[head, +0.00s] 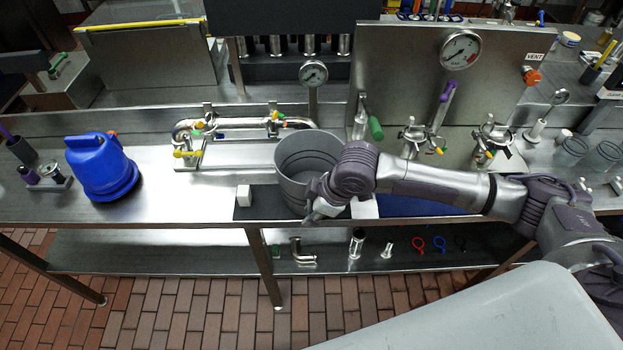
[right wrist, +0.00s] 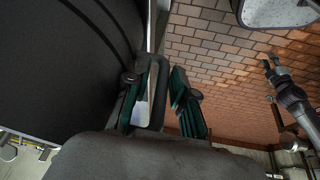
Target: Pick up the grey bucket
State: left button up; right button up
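The grey bucket (head: 305,172) stands upright on the steel bench, near its front edge. Its dark curved wall (right wrist: 60,70) fills the left of the right wrist view. My right gripper (head: 318,208) is at the bucket's front right side, partly hidden by its own wrist.
A blue container (head: 101,167) stands to the left, with free bench between it and the bucket. A small white block (head: 243,195) sits left of the bucket. Pipework (head: 245,125) and a gauge (head: 313,73) are behind. A lower shelf (head: 180,252) holds small parts.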

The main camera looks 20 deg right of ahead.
grip_shut()
